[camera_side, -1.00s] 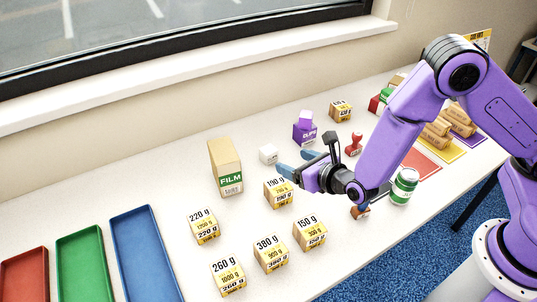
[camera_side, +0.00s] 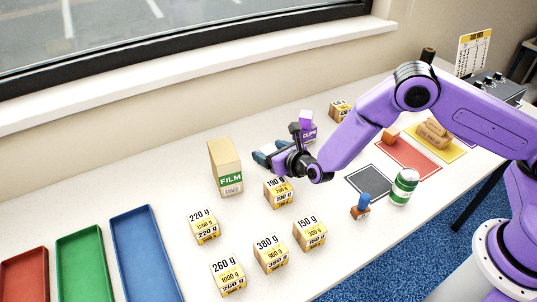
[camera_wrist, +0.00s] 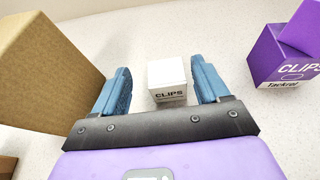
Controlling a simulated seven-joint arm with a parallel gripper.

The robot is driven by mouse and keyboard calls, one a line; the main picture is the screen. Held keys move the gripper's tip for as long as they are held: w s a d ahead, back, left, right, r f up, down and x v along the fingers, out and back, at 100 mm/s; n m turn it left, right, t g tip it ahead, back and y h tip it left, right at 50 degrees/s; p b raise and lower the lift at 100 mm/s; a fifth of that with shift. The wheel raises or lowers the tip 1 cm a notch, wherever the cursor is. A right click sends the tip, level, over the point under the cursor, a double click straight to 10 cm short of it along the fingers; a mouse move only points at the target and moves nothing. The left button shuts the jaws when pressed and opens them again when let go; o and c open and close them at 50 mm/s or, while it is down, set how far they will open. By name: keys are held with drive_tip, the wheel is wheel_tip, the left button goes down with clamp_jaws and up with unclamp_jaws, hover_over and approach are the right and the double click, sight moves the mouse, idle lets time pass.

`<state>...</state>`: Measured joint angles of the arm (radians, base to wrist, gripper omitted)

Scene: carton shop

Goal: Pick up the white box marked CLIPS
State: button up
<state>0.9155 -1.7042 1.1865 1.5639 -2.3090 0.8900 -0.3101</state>
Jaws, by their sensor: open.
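The white box marked CLIPS (camera_wrist: 167,78) stands on the table in the wrist view, between the two blue fingers of my gripper (camera_wrist: 160,88). The fingers are open, with a gap on each side of the box, wider on the left. In the side view my gripper (camera_side: 263,153) is low over the table, and the white box is hidden there behind it.
A tall brown FILM carton (camera_side: 226,168) stands close on the left of my gripper; in the wrist view the brown carton (camera_wrist: 45,65) is near the left finger. A purple CLIPS box (camera_wrist: 283,62) stands to the right. Several weight-marked cartons, including the 190 g one (camera_side: 278,193), stand in front.

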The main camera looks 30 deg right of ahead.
sight(264, 148)
drive_tip(key=x, duration=0.3)
drive_tip(key=shift+w+d+f, duration=0.25)
drive_tip(key=shift+d+f, duration=0.05)
drive_tip(key=shift+f, duration=0.05)
drive_tip(key=shift+w+a+f, duration=0.15)
drive_tip(key=shift+w+f, duration=0.05)
drive_tip(key=shift+w, duration=0.4)
drive_tip(key=c, duration=1.1)
